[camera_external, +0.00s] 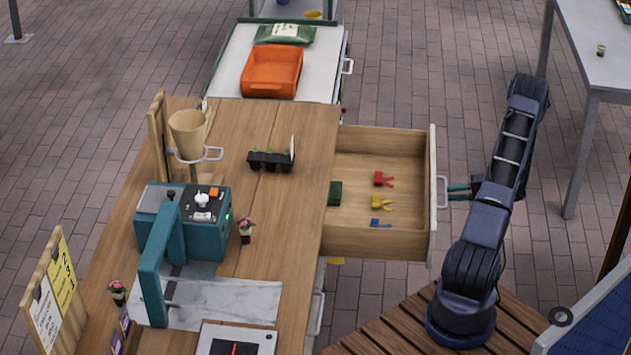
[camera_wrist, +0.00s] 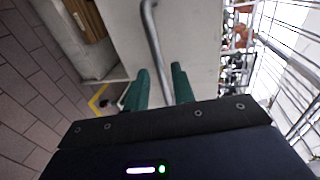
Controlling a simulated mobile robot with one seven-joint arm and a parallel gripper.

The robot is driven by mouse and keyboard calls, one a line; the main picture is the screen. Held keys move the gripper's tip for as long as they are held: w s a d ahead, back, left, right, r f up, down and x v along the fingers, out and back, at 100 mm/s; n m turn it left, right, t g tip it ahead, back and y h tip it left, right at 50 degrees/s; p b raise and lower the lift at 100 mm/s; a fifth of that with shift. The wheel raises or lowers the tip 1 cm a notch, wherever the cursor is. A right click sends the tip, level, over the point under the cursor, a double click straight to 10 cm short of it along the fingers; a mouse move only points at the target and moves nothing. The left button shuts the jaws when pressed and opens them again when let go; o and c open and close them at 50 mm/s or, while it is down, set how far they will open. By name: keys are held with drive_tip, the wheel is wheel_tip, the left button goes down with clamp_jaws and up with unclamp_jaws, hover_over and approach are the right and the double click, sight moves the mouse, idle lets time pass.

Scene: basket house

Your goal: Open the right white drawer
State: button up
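The white-fronted drawer (camera_external: 432,225) is pulled well out of the right side of the wooden workbench (camera_external: 312,140). Its metal handle (camera_external: 443,190) is on the outer face. It also shows in the wrist view as a grey bar (camera_wrist: 153,40) across the white front (camera_wrist: 195,40). My gripper (camera_external: 456,190) is at the handle, with its teal fingers (camera_wrist: 160,72) on either side of the bar. Gaps show between the fingers and the bar, so the gripper looks open around it.
Inside the drawer lie a red clip (camera_external: 383,179), a yellow clip (camera_external: 381,202), a blue clip (camera_external: 380,223) and a green box (camera_external: 335,193). A wooden slatted platform (camera_external: 400,335) is at my base. A grey table (camera_external: 600,60) stands at upper right.

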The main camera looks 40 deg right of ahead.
drive_tip(key=v, duration=0.7)
drive_tip(key=shift+s+d, duration=0.1)
drive_tip(key=shift+d, duration=0.05)
idle(0.3)
